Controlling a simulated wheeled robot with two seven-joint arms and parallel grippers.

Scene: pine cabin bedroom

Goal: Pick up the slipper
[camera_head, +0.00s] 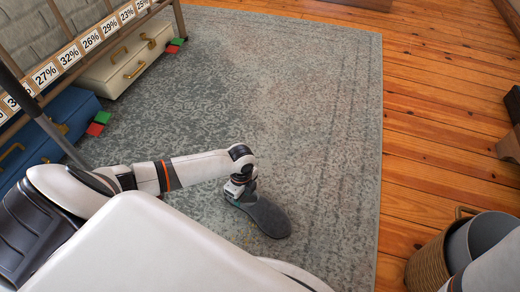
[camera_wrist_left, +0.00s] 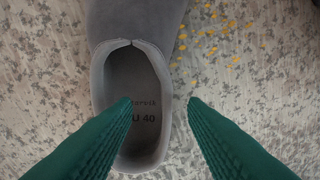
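The grey slipper (camera_head: 268,217) lies sole down on the patterned rug, below my left gripper (camera_head: 236,194) in the head view. In the left wrist view, the slipper (camera_wrist_left: 138,28) has its toe at the top and its open heel end toward me, with "40" printed on the insole. Contact cannot be told. My right gripper is not in view.
The rug (camera_head: 310,110) has yellow specks (camera_wrist_left: 211,37) beside the slipper. A cream case (camera_head: 125,62) and a blue case (camera_head: 45,125) sit under a shelf at left, near red and green blocks (camera_head: 98,122). A wicker basket (camera_head: 428,265) stands at lower right on bare wood floor.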

